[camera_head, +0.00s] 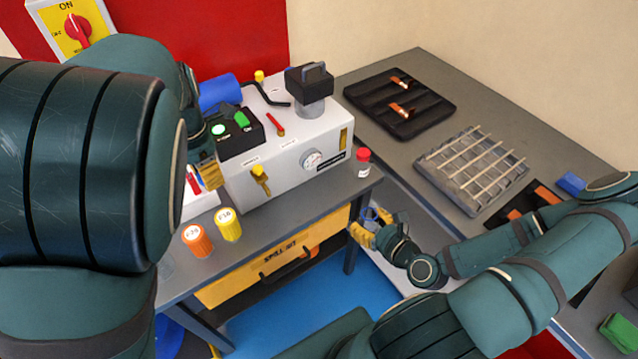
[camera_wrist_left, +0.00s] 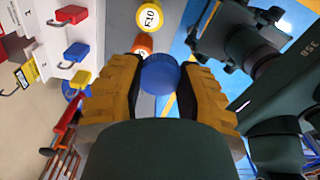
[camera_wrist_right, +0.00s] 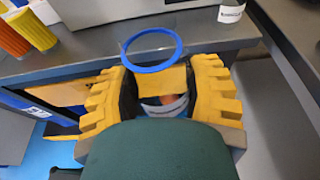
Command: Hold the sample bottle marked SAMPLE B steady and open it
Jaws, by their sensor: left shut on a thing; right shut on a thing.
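My left gripper (camera_head: 210,174) is raised in front of the white machine, partly hidden by my arm. In the left wrist view it is shut on a round blue cap (camera_wrist_left: 159,74). My right gripper (camera_head: 366,230) is beside the right end of the bench. In the right wrist view it is shut on a clear bottle with a blue ring (camera_wrist_right: 151,67) at its top and a pale label (camera_wrist_right: 166,106). No cap shows on this bottle, and the two grippers are well apart. The bottle's marking is not readable.
A red-capped bottle (camera_head: 363,164) stands on the bench's right corner. Orange (camera_head: 196,240) and yellow (camera_head: 228,225) containers stand at the bench's front left. The white machine (camera_head: 295,150) fills the back. A black tray (camera_head: 437,98) and a wire rack (camera_head: 470,165) lie on the right-hand table.

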